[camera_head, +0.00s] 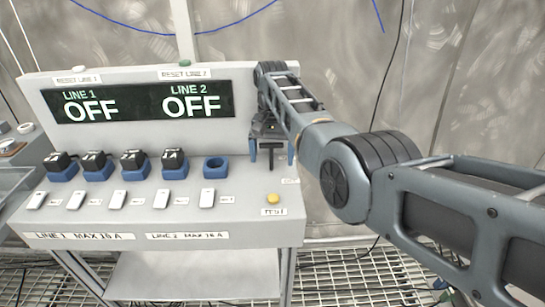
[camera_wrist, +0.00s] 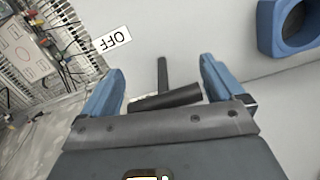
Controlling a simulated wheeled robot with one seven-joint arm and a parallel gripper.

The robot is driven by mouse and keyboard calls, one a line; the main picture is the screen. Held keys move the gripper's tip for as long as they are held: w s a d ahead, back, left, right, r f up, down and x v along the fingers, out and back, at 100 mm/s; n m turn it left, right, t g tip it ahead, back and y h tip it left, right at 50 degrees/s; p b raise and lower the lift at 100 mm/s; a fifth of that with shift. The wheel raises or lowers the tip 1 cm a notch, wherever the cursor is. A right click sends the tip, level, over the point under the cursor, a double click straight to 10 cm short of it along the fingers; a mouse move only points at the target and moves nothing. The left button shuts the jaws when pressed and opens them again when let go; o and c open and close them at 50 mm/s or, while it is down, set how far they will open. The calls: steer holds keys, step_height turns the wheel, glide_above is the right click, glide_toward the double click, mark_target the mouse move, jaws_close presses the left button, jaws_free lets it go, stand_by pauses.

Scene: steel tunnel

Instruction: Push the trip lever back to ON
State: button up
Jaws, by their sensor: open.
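The trip lever is a black T-shaped handle (camera_wrist: 165,97) at the right end of the grey panel (camera_head: 150,220). In the wrist view it lies between the two blue fingers of my gripper (camera_wrist: 162,66). The fingers are apart, and I cannot tell whether either one touches the lever. In the head view my gripper (camera_head: 272,160) points down at the right end of the panel, with the dark lever between its fingers. A white OFF label (camera_wrist: 113,40) shows upside down near the lever in the wrist view. No ON label is visible.
The display (camera_head: 140,103) reads OFF for LINE 1 and LINE 2. Several black plugs (camera_head: 134,160) sit in blue sockets; one blue socket (camera_head: 215,168) left of my gripper is empty. White switches line the front. A yellow TEST button (camera_head: 273,198) is close to my gripper.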

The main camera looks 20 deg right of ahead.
steer(key=r, duration=0.6)
steer(key=shift+w+d+r, duration=0.2)
steer(key=shift+w+r, duration=0.15)
steer(key=shift+r, duration=0.05)
